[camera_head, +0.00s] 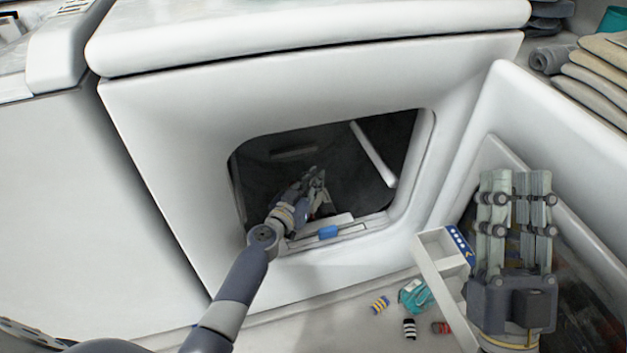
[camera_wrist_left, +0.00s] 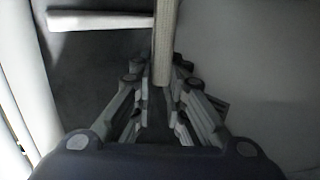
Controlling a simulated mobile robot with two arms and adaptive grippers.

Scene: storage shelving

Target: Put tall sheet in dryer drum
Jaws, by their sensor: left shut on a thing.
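The dryer drum (camera_head: 272,178) is a dark cavity behind the square opening in the white dryer front. My left arm reaches through this opening. My left gripper (camera_head: 318,178) is inside the drum, near the lower middle of the opening. In the left wrist view, my left gripper (camera_wrist_left: 160,95) is shut on a thin, upright beige strip, which I take for the tall sheet (camera_wrist_left: 165,45). It is hard to make out in the head view. My right gripper (camera_head: 516,178) is outside, right of the opening, with straight, separated fingers and nothing visible between them.
The open dryer door (camera_head: 565,135) stands to the right, beside my right gripper. A white divided box (camera_head: 437,262) and several small rolled items (camera_head: 410,328) lie below. Folded towels (camera_head: 595,75) are stacked at the upper right. A pale fin (camera_head: 373,153) projects inside the drum.

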